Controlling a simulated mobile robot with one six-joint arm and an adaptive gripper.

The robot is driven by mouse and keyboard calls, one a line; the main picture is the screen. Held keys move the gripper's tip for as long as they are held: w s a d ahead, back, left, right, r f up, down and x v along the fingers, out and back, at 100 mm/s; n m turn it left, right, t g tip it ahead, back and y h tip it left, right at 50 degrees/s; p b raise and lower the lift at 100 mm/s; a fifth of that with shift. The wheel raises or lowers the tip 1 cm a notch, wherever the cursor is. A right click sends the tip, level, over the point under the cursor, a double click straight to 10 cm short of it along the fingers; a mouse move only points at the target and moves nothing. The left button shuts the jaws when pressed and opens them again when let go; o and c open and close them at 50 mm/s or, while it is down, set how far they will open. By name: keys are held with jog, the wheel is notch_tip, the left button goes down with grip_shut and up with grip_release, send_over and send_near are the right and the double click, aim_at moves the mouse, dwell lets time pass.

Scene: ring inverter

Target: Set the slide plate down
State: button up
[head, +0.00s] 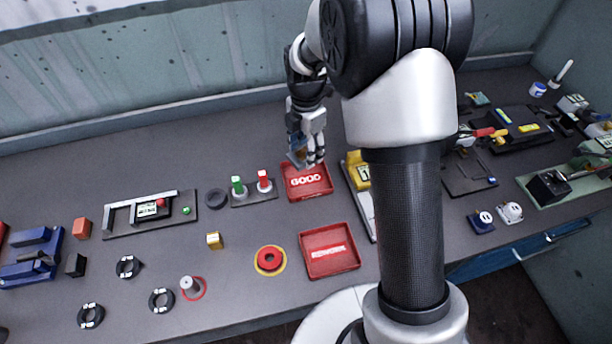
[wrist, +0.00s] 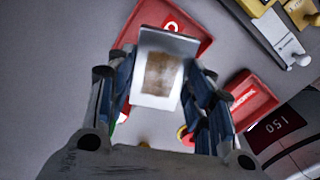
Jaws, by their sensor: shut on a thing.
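The slide plate (wrist: 157,97) is a pale grey plate with a brown square patch, held between the fingers in the wrist view. My gripper (wrist: 163,75) is shut on it. In the head view my gripper (head: 311,152) is over the back of the red GOOD tray (head: 309,193), and the plate shows small and partly hidden at its left side. In the wrist view the plate covers part of the GOOD tray (wrist: 142,22). I cannot tell how high the plate is above the tray.
A red REWORK tray (head: 330,269) lies nearer the front. A stand with green and red posts (head: 253,194) is just left of the GOOD tray. A yellow device (head: 357,172) stands close on the right. A red button (head: 269,260) sits left of the REWORK tray.

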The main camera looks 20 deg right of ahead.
aim_at(306, 180)
notch_tip(306, 180, down, 10)
jog(key=b, duration=0.2)
jog(key=shift+b, duration=0.3)
jog(key=shift+f, duration=0.1)
jog(key=o, duration=1.5)
jog(key=shift+f, duration=0.1)
jog(key=shift+o, duration=0.2)
